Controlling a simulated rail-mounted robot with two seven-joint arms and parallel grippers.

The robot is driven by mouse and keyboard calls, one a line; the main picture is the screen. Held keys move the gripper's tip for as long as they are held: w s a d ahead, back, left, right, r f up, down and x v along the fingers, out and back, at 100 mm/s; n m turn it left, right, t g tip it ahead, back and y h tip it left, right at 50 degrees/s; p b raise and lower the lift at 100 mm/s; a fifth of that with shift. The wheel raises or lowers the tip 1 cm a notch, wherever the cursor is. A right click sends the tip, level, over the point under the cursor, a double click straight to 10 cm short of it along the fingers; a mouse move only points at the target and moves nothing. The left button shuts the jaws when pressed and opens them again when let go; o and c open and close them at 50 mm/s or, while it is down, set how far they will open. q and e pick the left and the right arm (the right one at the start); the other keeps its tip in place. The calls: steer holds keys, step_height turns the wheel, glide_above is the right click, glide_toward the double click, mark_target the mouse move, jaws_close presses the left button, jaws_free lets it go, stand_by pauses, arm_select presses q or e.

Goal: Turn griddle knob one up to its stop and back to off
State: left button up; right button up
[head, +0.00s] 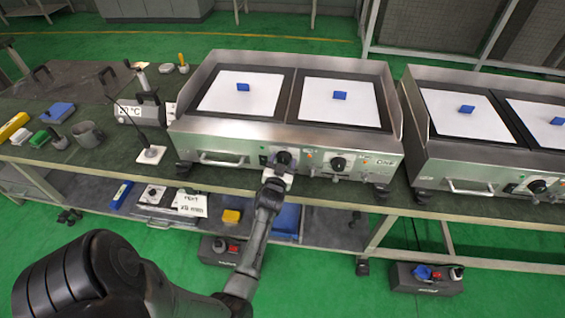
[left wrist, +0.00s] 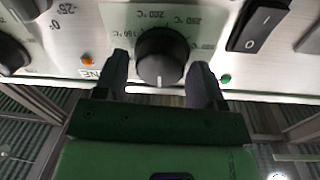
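The left griddle (head: 240,140) has two black knobs on its front panel. The left of these, which I take as knob one (head: 283,158), has my left gripper (head: 279,176) right in front of it. In the left wrist view this black knob (left wrist: 162,55) sits between the two fingertips of my left gripper (left wrist: 161,82). The fingers are apart, with a small gap seeming to show on each side of the knob. The knob's white mark points to the bottom of that view; temperature markings ring its other side. My right gripper is not in view.
The second knob (head: 338,163) is close by on the same panel. A black rocker switch (left wrist: 258,25) and a green light (left wrist: 226,78) are beside knob one. A drawer handle (head: 222,160) sticks out further left. Another griddle (head: 470,150) stands at right.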

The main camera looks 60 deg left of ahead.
arm_select(q)
steer(key=shift+o, duration=0.8)
